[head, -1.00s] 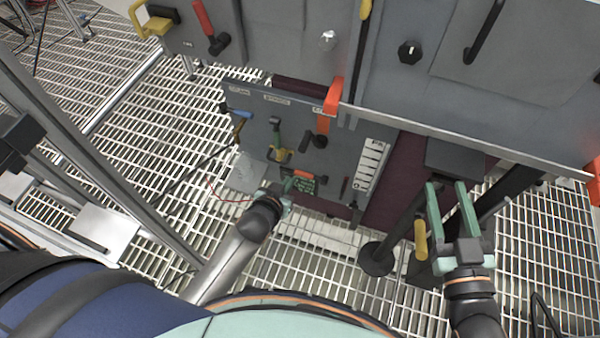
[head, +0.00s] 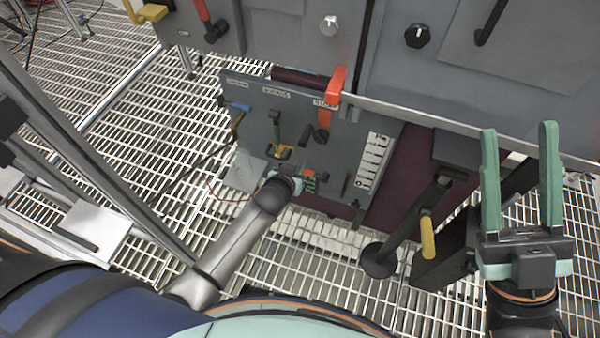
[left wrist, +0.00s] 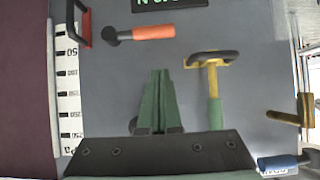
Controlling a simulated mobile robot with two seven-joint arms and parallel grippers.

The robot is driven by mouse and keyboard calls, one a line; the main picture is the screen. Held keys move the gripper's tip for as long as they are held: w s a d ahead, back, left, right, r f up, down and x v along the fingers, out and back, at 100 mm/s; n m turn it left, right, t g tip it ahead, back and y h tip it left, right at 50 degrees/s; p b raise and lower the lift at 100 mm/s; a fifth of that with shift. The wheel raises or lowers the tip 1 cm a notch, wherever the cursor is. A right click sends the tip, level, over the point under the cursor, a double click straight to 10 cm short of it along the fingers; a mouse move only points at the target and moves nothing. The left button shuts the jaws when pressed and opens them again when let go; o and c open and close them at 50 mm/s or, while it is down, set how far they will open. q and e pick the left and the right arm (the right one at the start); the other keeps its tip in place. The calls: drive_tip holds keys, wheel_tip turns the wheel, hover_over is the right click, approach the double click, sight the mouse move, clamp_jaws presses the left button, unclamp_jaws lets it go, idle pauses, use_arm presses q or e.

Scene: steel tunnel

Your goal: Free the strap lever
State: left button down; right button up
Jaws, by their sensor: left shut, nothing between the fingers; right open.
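A lever with a green handle (head: 276,128) and a yellow bracket (head: 280,152) sits on the grey panel (head: 335,150). I take it for the strap lever, but cannot be sure. In the left wrist view its green handle (left wrist: 215,112) shows right of my fingers, with a dark loop over the yellow crosspiece (left wrist: 212,64). My left gripper (head: 298,182) is low on the panel in the head view, partly hidden by its own wrist. In the left wrist view its green fingers (left wrist: 158,75) are shut and empty, left of that lever. My right gripper (head: 518,132) is open and empty at the right.
An orange handle (left wrist: 153,32), a blue handle (left wrist: 278,162) and a brass-coloured handle (left wrist: 290,117) surround the lever. A white scale strip (left wrist: 68,90) runs along the panel's left in that view. A yellow-gripped dark lever (head: 428,237) stands near my right gripper.

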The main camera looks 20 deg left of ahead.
sight(305, 171)
use_arm(q)
drive_tip(key=shift+w+f+b, duration=0.3)
drive_tip(key=shift+f+b, duration=0.1)
drive_tip(key=shift+f, duration=0.4)
drive_tip(key=shift+w+f+b, duration=0.3)
drive_tip(key=shift+f+b, duration=0.1)
drive_tip(key=shift+f, duration=0.35)
drive_tip(key=shift+w+f+b, duration=0.3)
drive_tip(key=shift+f+b, duration=0.1)
drive_tip(key=shift+f, duration=0.4)
use_arm(e)
drive_tip(key=shift+s+a+f+y, duration=0.1)
drive_tip(key=shift+f+y, duration=0.15)
drive_tip(key=shift+f, duration=0.4)
drive_tip(key=shift+s+a+f+y, duration=0.1)
drive_tip(key=shift+f+y, duration=0.15)
drive_tip(key=shift+f, duration=0.4)
